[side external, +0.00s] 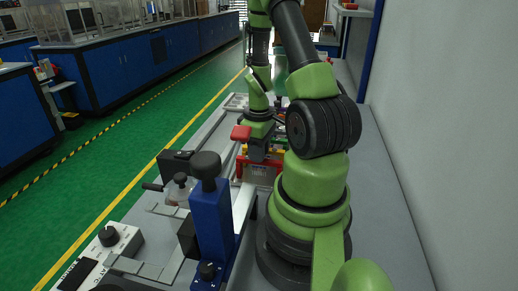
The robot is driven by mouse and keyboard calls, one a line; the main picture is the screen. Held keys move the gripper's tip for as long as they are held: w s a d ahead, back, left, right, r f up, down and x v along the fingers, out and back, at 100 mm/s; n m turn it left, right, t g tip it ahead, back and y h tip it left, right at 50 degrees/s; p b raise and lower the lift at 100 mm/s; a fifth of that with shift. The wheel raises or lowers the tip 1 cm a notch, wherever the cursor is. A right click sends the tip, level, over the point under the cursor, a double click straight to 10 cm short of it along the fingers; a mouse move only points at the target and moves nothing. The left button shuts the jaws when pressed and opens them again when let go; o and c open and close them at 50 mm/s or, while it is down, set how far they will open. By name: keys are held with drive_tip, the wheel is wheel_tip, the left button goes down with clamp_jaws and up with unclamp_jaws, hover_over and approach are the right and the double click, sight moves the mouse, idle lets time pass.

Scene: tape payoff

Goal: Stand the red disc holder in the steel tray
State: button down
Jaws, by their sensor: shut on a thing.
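A small red piece (240,132), which looks like the red disc holder, shows at the left side of my gripper (256,148). My gripper hangs low over the bench at the end of the green arm. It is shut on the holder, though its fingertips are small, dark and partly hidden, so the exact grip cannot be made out. The red piece appears above the bench top. I cannot make out the steel tray for certain.
A blue post with a black knob (211,215) stands in front. A white control box (108,246) is at front left. The right bench strip (390,200) is clear.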

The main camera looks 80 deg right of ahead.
drive_tip(key=shift+f, duration=0.1)
drive_tip(key=shift+c, duration=1.6)
unclamp_jaws()
drive_tip(key=shift+r, duration=3.5)
